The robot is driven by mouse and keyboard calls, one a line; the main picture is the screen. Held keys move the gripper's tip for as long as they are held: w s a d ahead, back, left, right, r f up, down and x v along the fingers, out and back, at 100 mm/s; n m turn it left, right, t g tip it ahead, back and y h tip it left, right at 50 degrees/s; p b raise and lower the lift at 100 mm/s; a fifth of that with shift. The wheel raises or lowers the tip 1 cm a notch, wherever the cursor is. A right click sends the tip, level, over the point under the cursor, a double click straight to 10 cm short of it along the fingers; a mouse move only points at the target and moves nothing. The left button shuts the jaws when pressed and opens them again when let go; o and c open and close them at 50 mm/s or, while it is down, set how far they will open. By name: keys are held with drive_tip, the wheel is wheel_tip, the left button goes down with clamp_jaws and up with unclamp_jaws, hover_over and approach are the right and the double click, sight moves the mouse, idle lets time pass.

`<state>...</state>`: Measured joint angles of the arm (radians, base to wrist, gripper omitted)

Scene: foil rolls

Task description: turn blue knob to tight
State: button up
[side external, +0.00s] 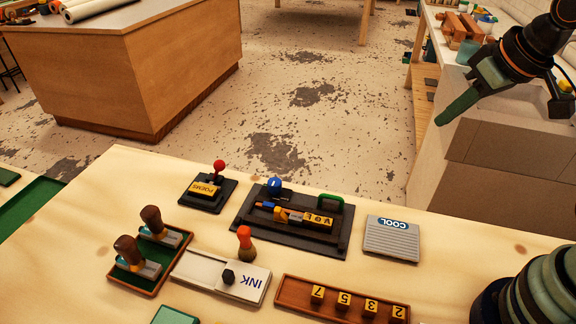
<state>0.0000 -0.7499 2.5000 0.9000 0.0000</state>
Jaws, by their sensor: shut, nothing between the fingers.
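A small blue knob (274,186) with a pale mark stands at the back left of a dark plate (290,238) on the wooden table. A "tight" mark is not readable, so I cannot tell the knob's setting. My gripper (441,120) has green fingers. It is shut and empty, raised in the upper right, well apart from the knob and beyond the table's back edge in the picture.
The dark plate also bears a green handle (329,202) and yellow letter blocks (318,219). Nearby are a red-ball lever (219,167), an orange-topped peg (245,240), a grey COOL pad (391,240) and a numbered-block tray (291,299). Bare wood lies behind the plate.

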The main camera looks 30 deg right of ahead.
drive_tip(key=o, duration=0.5)
drive_tip(key=shift+w, duration=0.1)
drive_tip(key=o, duration=0.5)
drive_tip(key=shift+w+a+r+n, duration=0.2)
drive_tip(key=shift+w+r+n, duration=0.05)
drive_tip(key=shift+w+n, duration=0.05)
drive_tip(key=n+g, duration=0.6)
drive_tip(key=n, duration=1.1)
hover_over(275, 181)
wheel_tip(275, 181, down, 10)
wheel_tip(275, 181, down, 12)
drive_tip(key=shift+f, duration=0.1)
clamp_jaws()
